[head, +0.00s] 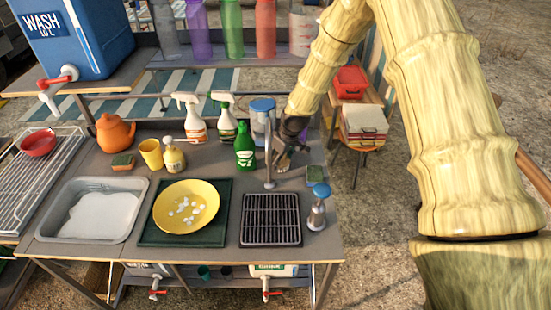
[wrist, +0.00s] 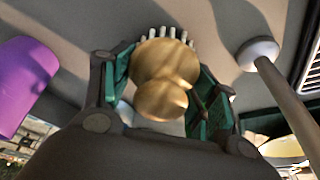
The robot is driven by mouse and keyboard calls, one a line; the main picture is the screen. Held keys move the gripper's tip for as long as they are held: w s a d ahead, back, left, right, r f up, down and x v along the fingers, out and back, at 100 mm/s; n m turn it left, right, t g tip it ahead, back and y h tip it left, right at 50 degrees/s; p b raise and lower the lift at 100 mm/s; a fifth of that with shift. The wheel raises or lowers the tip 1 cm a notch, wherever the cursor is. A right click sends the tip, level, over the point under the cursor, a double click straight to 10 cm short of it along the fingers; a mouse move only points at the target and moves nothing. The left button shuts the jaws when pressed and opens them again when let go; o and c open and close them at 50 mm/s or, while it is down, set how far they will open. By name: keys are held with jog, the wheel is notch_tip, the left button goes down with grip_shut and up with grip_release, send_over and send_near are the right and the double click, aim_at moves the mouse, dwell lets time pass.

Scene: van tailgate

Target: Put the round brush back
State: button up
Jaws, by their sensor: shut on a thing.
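The round brush (wrist: 165,62), with a round wooden knob and body and pale bristles, is between the teal-padded fingers of my gripper (wrist: 160,90) in the wrist view. The fingers are shut on it from both sides. The bristles show beyond the wooden body, over the grey worktop; I cannot tell whether they touch it. In the head view my gripper (head: 284,157) is low over the back right of the worktop, right of the green bottle. There the brush is largely hidden by the gripper and too small to make out. I see no clear holder for it.
A grey tap post (head: 269,150) stands just left of my gripper, behind the black drain grate (head: 271,220). A purple cup (wrist: 22,85) is close in the wrist view.

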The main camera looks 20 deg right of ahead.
aim_at(286, 163)
jog(key=o, duration=1.1)
jog(key=shift+f, duration=0.1)
jog(key=shift+c, duration=0.2)
jog(key=shift+r, duration=0.2)
jog(key=b+v, duration=0.3)
jog(key=v, duration=0.8)
jog(key=shift+r, duration=0.4)
jog(key=shift+s+d, duration=0.1)
